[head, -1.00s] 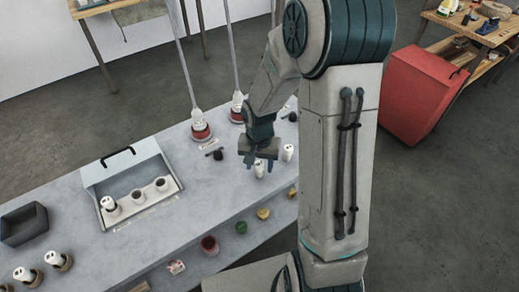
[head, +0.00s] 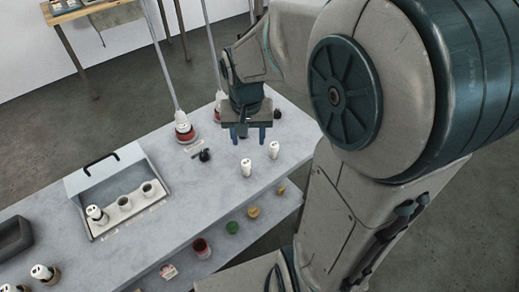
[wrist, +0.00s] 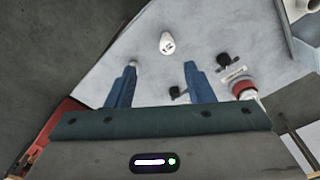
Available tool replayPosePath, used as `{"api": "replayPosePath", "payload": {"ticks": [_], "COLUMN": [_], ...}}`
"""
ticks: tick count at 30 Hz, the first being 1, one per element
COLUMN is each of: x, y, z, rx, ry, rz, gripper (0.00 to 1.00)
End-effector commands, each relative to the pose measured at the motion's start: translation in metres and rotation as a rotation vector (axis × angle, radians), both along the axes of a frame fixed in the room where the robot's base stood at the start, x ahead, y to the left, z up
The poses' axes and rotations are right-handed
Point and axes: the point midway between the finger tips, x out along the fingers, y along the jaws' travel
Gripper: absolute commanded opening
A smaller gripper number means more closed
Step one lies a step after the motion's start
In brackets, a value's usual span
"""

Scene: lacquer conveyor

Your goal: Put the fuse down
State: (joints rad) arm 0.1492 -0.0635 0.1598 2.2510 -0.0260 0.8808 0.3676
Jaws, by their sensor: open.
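Two white fuses stand upright on the grey bench, a nearer one (head: 246,167) and another (head: 274,150) to its right. My gripper (head: 248,136) is open and empty, raised above the bench behind the nearer fuse in the head view. In the wrist view a fuse (wrist: 167,43) stands beyond the blue fingers (wrist: 162,82), apart from them; I cannot tell which of the two it is. Another white fuse (head: 97,214) sits in the leftmost socket of the open box (head: 68,184). Its other two sockets look empty.
Black knobs (head: 204,155) and a red-based fixture (head: 185,133) on a rod stand near the bench's back edge. Further white pieces in holders (head: 45,274) and a dark tray (head: 14,238) are at the left. Coloured items lie on the lower shelf (head: 232,227). Bench space left of the nearer fuse is clear.

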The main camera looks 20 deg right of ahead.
Motion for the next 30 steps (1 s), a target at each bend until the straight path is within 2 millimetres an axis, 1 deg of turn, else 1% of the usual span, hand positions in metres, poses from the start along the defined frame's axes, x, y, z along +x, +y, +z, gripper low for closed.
{"api": "replayPosePath", "payload": {"ticks": [1,6,9,12,15,18,28,29,30], "x": [-0.013,-0.057,-0.078,-0.094,-0.104,-0.108,-0.108,-0.108,-0.108], "y": [0.001,0.001,0.002,0.002,0.001,0.001,0.001,0.001,0.001], "z": [0.011,0.033,0.040,0.043,0.044,0.044,0.044,0.044,0.044], "rx": [-0.008,-0.025,-0.030,-0.031,-0.031,-0.031,-0.031,-0.031,-0.031], "ry": [-0.030,-0.106,-0.145,-0.174,-0.193,-0.200,-0.200,-0.200,-0.200], "rz": [0.039,0.175,0.246,0.299,0.332,0.348,0.350,0.350,0.350], "gripper": [0.48,0.48,0.48,0.48,0.48,0.48,0.48,0.40,0.36]}}
